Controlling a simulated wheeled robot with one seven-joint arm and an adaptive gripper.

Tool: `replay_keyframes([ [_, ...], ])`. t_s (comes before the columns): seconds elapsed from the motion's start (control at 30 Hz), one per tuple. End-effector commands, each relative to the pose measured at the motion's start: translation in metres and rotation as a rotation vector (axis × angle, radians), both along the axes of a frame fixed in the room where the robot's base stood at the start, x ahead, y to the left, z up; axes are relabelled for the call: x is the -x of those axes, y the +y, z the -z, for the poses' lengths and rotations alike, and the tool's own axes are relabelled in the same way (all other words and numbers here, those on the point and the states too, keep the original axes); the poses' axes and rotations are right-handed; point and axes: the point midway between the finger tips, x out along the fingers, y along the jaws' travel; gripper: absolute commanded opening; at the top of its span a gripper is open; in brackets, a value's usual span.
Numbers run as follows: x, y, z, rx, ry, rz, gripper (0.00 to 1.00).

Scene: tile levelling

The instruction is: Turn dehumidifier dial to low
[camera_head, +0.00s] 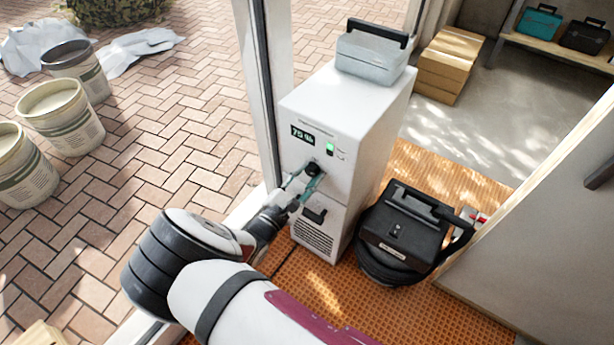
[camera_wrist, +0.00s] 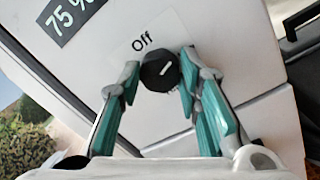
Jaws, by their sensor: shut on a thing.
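The white dehumidifier (camera_head: 350,125) stands upright on the orange mat, its front face towards my arm. Its display (camera_wrist: 68,14) reads 75 %. The black round dial (camera_wrist: 160,72) is on the front below the display, with a white pointer mark slanting to the upper right in the wrist view. A label reading "Off" (camera_wrist: 142,41) is just above the dial; no other dial label can be read. My gripper (camera_head: 309,175) is at the dial in the head view. In the wrist view, its teal-padded fingers are shut on the dial from both sides.
A grey case (camera_head: 368,60) with a black handle sits on the dehumidifier. A black machine (camera_head: 405,232) stands close to its right. A glass door frame (camera_head: 262,90) rises at its left. Several buckets (camera_head: 62,117) stand on the brick paving. Cardboard boxes (camera_head: 447,62) are behind.

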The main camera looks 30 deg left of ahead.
Motion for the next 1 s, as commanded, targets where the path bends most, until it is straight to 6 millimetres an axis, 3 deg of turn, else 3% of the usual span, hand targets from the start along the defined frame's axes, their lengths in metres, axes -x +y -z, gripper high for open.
replay_keyframes([
  [0.4, 0.0007, -0.0006, 0.0009, -0.273, -0.022, 0.002, 0.04],
  [1.0, 0.0008, -0.0011, 0.0014, -0.352, -0.027, 0.002, 0.04],
])
